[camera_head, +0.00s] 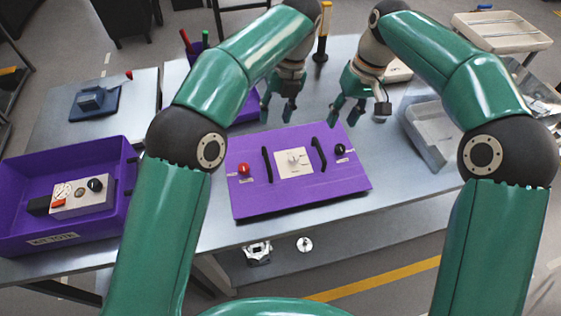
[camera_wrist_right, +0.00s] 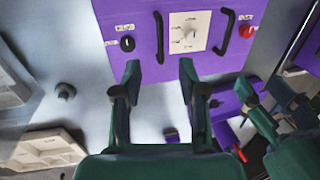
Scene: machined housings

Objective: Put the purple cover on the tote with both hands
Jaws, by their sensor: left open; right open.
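The purple cover (camera_head: 300,196) lies flat on the metal table in front of me, with a white plate, a red knob, a black knob and two upright black handles, left (camera_head: 267,165) and right (camera_head: 319,156). The open purple tote (camera_head: 100,229) stands at the left of the table. My left gripper (camera_head: 278,112) is open and empty beyond the cover's far edge. My right gripper (camera_head: 356,114) is open and empty to its right, also beyond that edge. In the right wrist view, the right fingers (camera_wrist_right: 158,74) point toward the cover (camera_wrist_right: 175,63) without holding a handle.
A grey instrument box (camera_head: 82,198) with knobs sits inside the tote. A blue device (camera_head: 92,101) is at the far left. A grey tray (camera_head: 432,130) stands right of the cover. Another purple container (camera_head: 244,117) is partly hidden behind my left arm.

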